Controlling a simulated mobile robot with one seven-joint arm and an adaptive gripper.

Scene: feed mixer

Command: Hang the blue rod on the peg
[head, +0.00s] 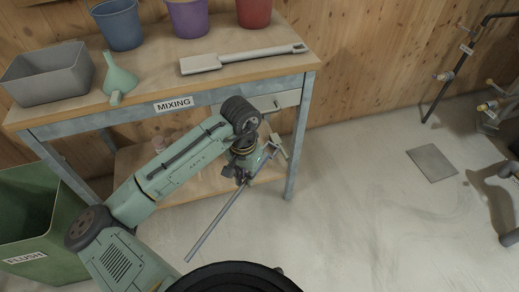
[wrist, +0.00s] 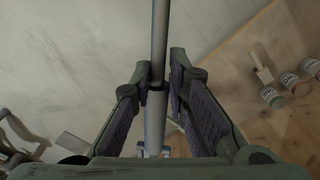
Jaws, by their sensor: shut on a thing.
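A long thin grey rod (head: 215,222), slightly bluish, is in my gripper (head: 241,175). In the head view it slants down and left from the jaws over open floor. In the wrist view the rod (wrist: 158,45) passes between the two fingers of my gripper (wrist: 159,80), with a dark band where they meet it. The jaws are shut on it. I cannot make out a peg in either view.
A bench (head: 240,72) labelled MIXING holds a grey tub (head: 48,85), a green funnel (head: 118,78), a pale scoop (head: 240,60) and several buckets. A green FLUSH bin (head: 40,225) stands lower left. Pipes with valves (head: 445,76) are at right. The middle floor is clear.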

